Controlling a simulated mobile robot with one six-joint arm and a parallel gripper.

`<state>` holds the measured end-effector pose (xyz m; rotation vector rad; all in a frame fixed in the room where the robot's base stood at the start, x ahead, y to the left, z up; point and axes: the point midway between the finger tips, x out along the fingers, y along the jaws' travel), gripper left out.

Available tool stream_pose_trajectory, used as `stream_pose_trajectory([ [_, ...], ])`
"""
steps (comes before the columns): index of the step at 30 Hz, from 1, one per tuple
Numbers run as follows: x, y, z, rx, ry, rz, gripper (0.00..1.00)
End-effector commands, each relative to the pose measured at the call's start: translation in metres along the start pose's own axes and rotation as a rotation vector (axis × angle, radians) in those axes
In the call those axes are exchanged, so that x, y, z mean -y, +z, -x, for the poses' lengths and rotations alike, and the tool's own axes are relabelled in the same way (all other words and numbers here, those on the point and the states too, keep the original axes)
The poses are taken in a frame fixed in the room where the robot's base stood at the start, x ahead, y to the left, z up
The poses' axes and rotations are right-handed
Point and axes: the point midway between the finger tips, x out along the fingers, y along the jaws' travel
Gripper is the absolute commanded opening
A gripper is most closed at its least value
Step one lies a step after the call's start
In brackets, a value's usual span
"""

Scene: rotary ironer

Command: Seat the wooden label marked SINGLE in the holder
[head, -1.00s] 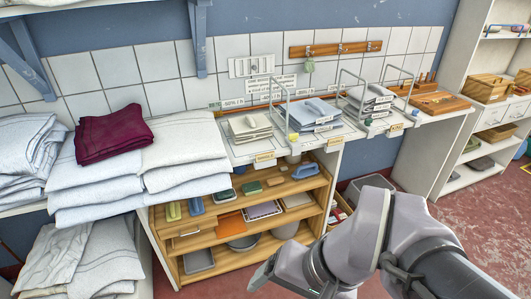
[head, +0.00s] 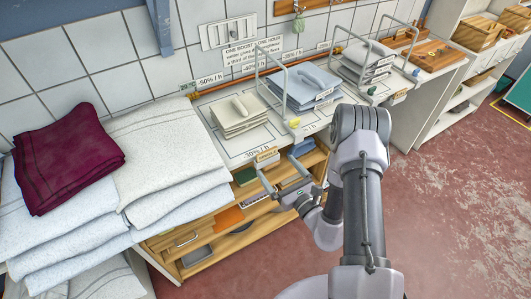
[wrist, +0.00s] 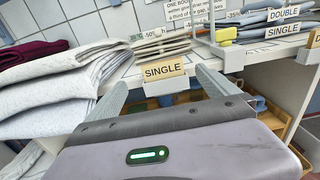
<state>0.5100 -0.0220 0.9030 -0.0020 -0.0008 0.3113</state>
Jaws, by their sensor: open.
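The wooden label marked SINGLE (wrist: 163,71) stands at the shelf's front edge, in or just above a white holder (wrist: 166,86). I cannot tell how deep it sits. It looks slightly tilted in the wrist view. In the head view the small label (head: 266,154) shows at the counter edge, its text too small to read. My gripper (head: 280,170) is open and empty, just in front of and below the counter edge. In the wrist view its two fingers (wrist: 162,80) reach forward on either side of the label, apart from it as far as I can see.
Folded grey linen (head: 170,145) and a maroon cloth (head: 68,158) are stacked at left. Cloth stacks (head: 238,116) and wire frames (head: 285,90) stand on the counter (head: 232,145). Wooden shelves (head: 220,238) lie below. The red floor at right is clear.

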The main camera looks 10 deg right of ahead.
Motion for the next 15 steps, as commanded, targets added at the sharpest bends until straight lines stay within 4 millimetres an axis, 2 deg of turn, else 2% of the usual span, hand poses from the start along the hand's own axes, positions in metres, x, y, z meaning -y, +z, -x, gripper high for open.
stream_pose_trajectory([
  [1,-0.002,0.0,-0.015,0.004,0.005,0.003,0.98],
  [3,-0.002,0.0,-0.033,0.004,0.005,0.003,0.98],
  [10,0.0,-0.002,-0.066,0.003,0.004,0.0,0.98],
  [15,0.003,-0.005,-0.099,0.003,0.004,0.0,0.98],
])
